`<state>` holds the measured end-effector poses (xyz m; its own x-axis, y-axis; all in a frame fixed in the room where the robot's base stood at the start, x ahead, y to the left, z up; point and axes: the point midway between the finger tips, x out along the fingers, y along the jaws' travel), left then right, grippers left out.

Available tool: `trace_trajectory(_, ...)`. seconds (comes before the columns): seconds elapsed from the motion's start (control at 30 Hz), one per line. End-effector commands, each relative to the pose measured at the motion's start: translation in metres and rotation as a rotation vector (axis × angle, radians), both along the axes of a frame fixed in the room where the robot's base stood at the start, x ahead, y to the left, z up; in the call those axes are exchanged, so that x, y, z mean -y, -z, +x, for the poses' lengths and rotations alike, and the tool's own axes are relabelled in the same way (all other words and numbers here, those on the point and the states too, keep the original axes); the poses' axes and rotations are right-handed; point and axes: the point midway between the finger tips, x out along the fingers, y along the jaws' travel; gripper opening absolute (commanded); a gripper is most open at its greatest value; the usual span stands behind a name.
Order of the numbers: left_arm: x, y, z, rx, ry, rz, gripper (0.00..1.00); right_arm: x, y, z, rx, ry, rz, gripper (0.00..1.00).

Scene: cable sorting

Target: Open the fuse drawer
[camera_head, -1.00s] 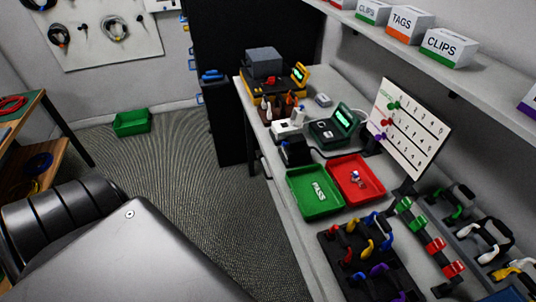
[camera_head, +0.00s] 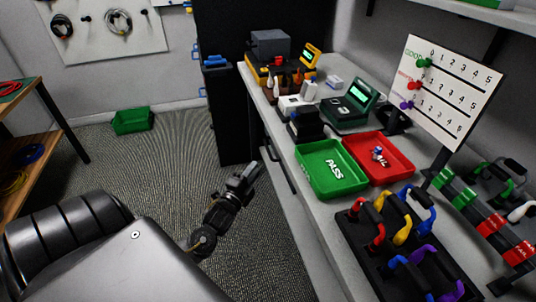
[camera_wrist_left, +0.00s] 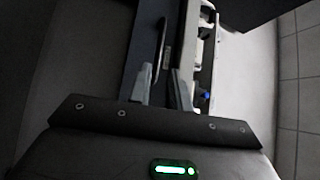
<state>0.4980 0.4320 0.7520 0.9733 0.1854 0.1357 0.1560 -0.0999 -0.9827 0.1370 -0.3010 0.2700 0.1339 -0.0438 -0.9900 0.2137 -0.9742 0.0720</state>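The fuse drawer appears to be in the front of the white workbench, where a long dark handle (camera_head: 281,170) shows; the drawer looks shut. My left gripper (camera_head: 250,172) is in front of the bench, left of this handle and apart from it in the head view. In the left wrist view its two pale fingers (camera_wrist_left: 161,92) stand apart with nothing between them. A dark bar-like handle (camera_wrist_left: 159,52) shows beyond the fingertips on the bench front. The drawer's inside is hidden. My right gripper is not in view.
On the bench stand a green PASS tray (camera_head: 331,170), a red tray (camera_head: 379,157), a dark rack (camera_head: 437,262) of coloured cables and a green tester (camera_head: 352,103). A green bin (camera_head: 132,121) lies on the floor.

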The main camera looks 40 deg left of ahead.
Motion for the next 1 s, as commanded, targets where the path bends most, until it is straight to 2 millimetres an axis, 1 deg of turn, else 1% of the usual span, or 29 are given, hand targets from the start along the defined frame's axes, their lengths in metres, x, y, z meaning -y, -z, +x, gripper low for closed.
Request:
trace_trajectory(0.17,-0.003,-0.004,0.019,0.001,0.001,-0.001,0.20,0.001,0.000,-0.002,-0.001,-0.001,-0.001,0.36)
trace_trajectory(0.4,-0.012,-0.009,0.064,-0.001,0.000,-0.001,0.20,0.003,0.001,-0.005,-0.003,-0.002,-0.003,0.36)
trace_trajectory(0.6,-0.017,-0.012,0.092,-0.002,0.001,-0.003,0.20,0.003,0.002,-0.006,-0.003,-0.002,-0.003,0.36)
trace_trajectory(0.77,-0.019,-0.013,0.102,-0.002,0.001,-0.003,0.20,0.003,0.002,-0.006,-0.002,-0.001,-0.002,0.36)
trace_trajectory(1.0,-0.019,-0.013,0.104,-0.003,0.001,-0.004,0.20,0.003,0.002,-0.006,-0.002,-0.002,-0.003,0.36)
